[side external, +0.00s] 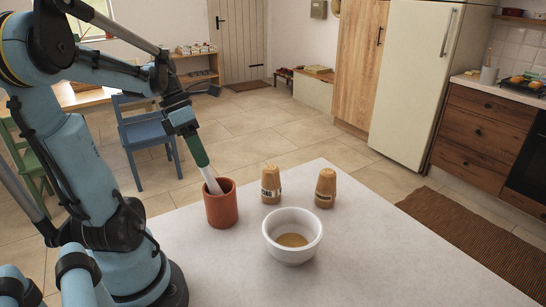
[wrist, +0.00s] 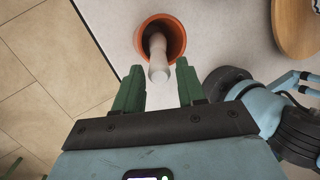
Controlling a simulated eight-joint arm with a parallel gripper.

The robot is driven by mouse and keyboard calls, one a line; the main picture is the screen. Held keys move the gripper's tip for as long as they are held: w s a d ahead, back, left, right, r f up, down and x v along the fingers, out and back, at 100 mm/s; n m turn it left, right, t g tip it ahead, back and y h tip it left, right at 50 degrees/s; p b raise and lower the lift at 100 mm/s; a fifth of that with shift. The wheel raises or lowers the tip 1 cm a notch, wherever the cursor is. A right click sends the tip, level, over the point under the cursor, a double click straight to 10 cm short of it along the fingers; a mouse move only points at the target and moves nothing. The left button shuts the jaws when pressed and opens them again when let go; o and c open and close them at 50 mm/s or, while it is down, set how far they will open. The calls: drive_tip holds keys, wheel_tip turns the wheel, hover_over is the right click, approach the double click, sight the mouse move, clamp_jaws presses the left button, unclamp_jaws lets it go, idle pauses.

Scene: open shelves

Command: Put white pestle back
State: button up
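The white pestle (side external: 211,181) leans in a terracotta pot (side external: 222,208) near the table's left edge. Its lower end is inside the pot and its upper end sticks out over the rim. My gripper (side external: 202,160), with green fingers, is just above the pestle's upper end. In the wrist view, my gripper (wrist: 159,70) has its fingers apart, with a gap on each side of the pestle (wrist: 157,57). The pestle's end lies between the fingertips, and its far end is inside the pot (wrist: 172,27).
A white bowl (side external: 292,237) with brown contents stands right of the pot. Two wooden shakers, one (side external: 271,184) beside the pot and one (side external: 325,188) farther right, stand behind the bowl. The right part of the grey table (side external: 390,260) is clear.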

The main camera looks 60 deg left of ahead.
drive_tip(key=shift+o, duration=0.9)
drive_tip(key=shift+r, duration=0.45)
drive_tip(key=v, duration=0.7)
drive_tip(key=w+d+f+m+t+y, duration=0.1)
drive_tip(key=w+d+f+m, duration=0.1)
drive_tip(key=d+m, duration=0.4)
drive_tip(key=w+d+f+m+t+y, duration=0.1)
drive_tip(key=w+d+m, duration=0.4)
drive_tip(key=m, duration=1.1)
drive_tip(key=w+d+f+m+t+y, duration=0.2)
drive_tip(key=d+f+m, duration=0.3)
drive_tip(key=d+m, duration=0.4)
drive_tip(key=w+m+t, duration=0.1)
drive_tip(key=m, duration=0.1)
drive_tip(key=shift+w+d+f+m, duration=0.15)
drive_tip(key=shift+w+d+m, duration=0.15)
drive_tip(key=shift+m, duration=0.1)
